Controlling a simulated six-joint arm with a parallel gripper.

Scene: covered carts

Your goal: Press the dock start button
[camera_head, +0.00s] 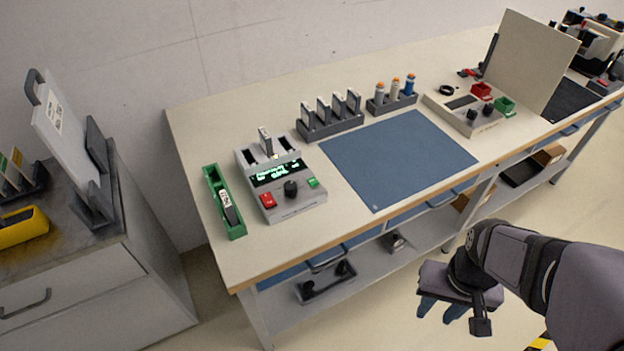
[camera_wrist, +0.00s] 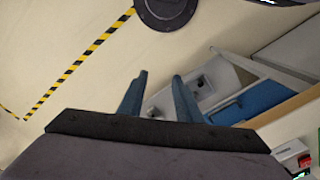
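The dock (camera_head: 295,203) is a grey box at the left of the workbench, with slots, a lit green-text screen, a black knob, a red button (camera_head: 268,200) and a green button (camera_head: 313,183). I cannot read any start label on the buttons. One card stands in a dock slot. Part of a device with a red button (camera_wrist: 304,161) shows at the lower right of the wrist view. My gripper (camera_head: 441,308) is in front of the bench, right of the dock and well apart from it. Its blue fingers (camera_wrist: 160,85) are spread and empty.
A green tray (camera_head: 237,230) stands left of the dock. Card and bottle racks (camera_head: 331,128) stand behind the blue mat (camera_head: 398,160). The bench front edge lies between my gripper and the dock.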

